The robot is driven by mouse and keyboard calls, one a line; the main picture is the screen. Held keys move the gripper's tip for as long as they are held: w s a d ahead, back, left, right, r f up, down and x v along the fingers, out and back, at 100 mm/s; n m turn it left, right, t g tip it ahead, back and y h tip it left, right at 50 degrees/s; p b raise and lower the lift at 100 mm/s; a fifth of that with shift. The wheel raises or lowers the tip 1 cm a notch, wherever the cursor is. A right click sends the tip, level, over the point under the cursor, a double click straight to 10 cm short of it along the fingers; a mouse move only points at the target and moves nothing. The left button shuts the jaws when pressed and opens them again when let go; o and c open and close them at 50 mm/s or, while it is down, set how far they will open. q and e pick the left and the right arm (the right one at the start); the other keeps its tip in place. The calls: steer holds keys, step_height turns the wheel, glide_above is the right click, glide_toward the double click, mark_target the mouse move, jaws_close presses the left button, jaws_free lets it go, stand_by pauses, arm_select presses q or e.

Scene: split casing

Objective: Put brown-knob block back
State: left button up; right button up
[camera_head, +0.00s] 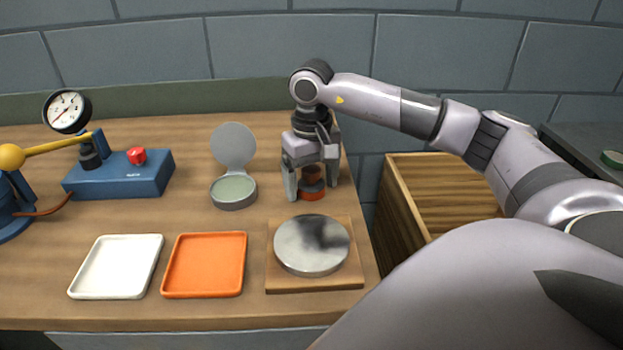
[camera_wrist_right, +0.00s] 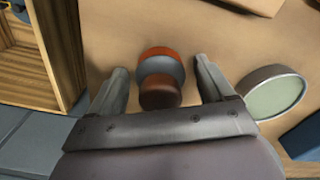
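The brown-knob block (camera_head: 312,192) stands upright on the wooden table near its back right; it has an orange base, a grey middle and a brown knob. It also shows in the right wrist view (camera_wrist_right: 160,94). My right gripper (camera_head: 311,190) points down over it, with one finger on either side. In the right wrist view my right gripper (camera_wrist_right: 162,66) is open, with a visible gap between each finger and the block. My left gripper is not in view.
A round grey case (camera_head: 234,201) with a raised lid stands left of the block. In front are a metal disc (camera_head: 312,245) on a wooden board, an orange tray (camera_head: 205,264) and a white tray (camera_head: 117,266). A blue gauge device (camera_head: 130,180) stands left; a wooden crate (camera_head: 440,163) is right.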

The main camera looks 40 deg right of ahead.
mark_target(311, 169)
steer(key=shift+r, duration=0.1)
steer(key=shift+r, duration=0.3)
step_height(311, 169, up, 10)
steer(key=shift+r+p, duration=0.1)
steer(key=shift+p, duration=0.45)
steer(key=shift+r, duration=0.7)
